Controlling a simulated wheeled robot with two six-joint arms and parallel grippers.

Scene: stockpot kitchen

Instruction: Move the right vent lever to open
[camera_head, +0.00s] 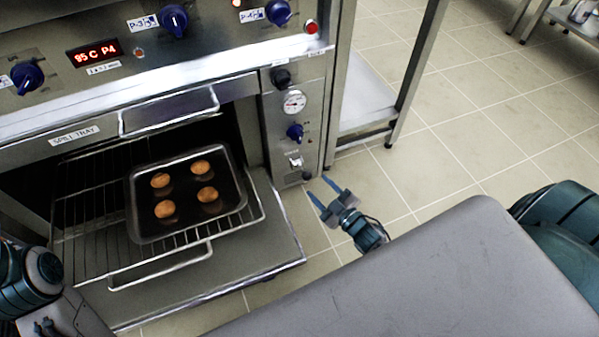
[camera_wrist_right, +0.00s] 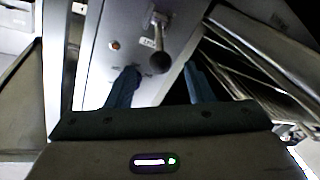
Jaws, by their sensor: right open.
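The vent lever, a metal stem with a black ball end (camera_head: 307,175), is low on the oven's right-hand control panel. In the right wrist view the ball (camera_wrist_right: 159,62) hangs at the end of its stem, ahead of the space between my fingers. My right gripper (camera_head: 319,187) is open and empty, just below and right of the lever, its fingers pointing up and left toward the panel. Its two blue fingers also show in the right wrist view (camera_wrist_right: 160,84), apart from each other. I see no contact with the lever. My left gripper is out of view; only part of that arm shows.
The oven door (camera_head: 265,255) is down, with a wire rack (camera_head: 95,225) pulled out under a dark tray (camera_head: 150,225) of several round baked pieces. The panel also has a gauge (camera_head: 294,102) and a blue knob (camera_head: 295,131). A metal stand (camera_head: 405,85) is right of it; tiled floor is clear.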

